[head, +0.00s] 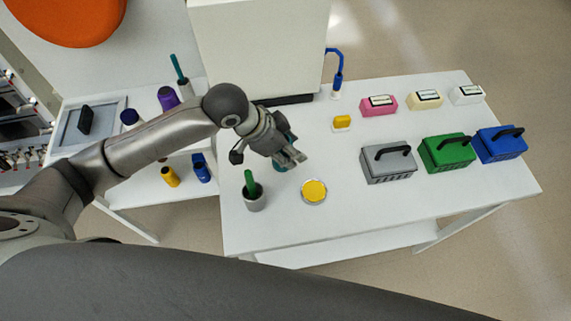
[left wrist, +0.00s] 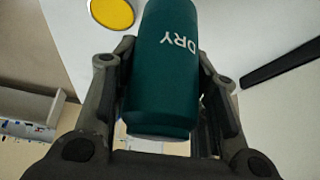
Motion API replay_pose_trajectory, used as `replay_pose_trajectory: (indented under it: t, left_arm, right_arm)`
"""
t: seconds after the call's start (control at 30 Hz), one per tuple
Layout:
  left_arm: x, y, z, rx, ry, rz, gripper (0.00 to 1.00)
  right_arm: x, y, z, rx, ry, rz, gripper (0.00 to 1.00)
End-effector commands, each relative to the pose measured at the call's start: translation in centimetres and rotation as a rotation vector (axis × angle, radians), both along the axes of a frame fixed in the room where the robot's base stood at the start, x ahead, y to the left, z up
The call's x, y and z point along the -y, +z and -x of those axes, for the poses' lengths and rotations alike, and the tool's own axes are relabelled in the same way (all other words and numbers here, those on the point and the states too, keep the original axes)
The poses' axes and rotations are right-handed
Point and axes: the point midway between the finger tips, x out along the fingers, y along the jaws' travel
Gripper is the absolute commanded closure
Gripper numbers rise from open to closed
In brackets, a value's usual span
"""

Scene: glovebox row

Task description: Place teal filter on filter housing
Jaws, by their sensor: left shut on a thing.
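The teal filter (left wrist: 163,70) is a dark teal cylinder with white "DRY" lettering. In the left wrist view it lies between the two fingers of my left gripper, which is shut on it. In the head view my left gripper (head: 292,158) is over the white table, and only small parts of the teal filter (head: 280,167) show around it. A round piece with a yellow top and pale rim (head: 314,191) stands on the table, just in front and to the right of the gripper; it may be the filter housing. Its yellow top (left wrist: 112,13) also shows in the left wrist view, apart from the filter.
A grey cup with a green-handled item (head: 253,195) stands left of the yellow-topped piece. Grey (head: 388,163), green (head: 447,154) and blue (head: 500,145) handled boxes stand to the right. A large white cabinet (head: 258,50) rises behind the gripper. The table's front edge is clear.

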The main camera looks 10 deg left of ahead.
Motion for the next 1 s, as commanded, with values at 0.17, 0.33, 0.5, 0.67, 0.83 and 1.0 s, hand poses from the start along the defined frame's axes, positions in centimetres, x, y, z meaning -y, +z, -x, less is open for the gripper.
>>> replay_pose_trajectory:
  t: [0.17, 0.33, 0.5, 0.67, 0.83, 1.0]
  left_arm:
    - [0.0, -2.8, 0.0, 0.000, 0.002, 0.001, 0.87]
    - [0.0, -4.5, 0.1, -0.003, 0.003, 0.001, 0.87]
    - [0.0, -6.7, 0.0, -0.001, 0.003, 0.000, 0.87]
    - [0.0, -7.1, 0.0, 0.002, 0.003, 0.001, 0.87]
    - [0.0, -7.1, 0.0, 0.001, 0.003, 0.000, 0.87]
    - [0.0, -7.4, 0.0, 0.001, 0.003, 0.000, 0.49]
  right_arm:
    - [0.4, 0.5, -0.6, 0.009, 0.001, 0.004, 0.60]
    - [0.9, 0.8, -1.0, 0.015, -0.002, 0.010, 0.60]
    - [1.1, 1.1, -1.0, 0.016, -0.002, 0.012, 0.60]
    - [1.1, 1.1, -1.0, 0.016, -0.003, 0.013, 0.60]
    - [1.1, 1.0, -1.0, 0.016, -0.002, 0.012, 0.60]
    - [1.0, 1.0, -1.0, 0.015, -0.002, 0.012, 0.60]
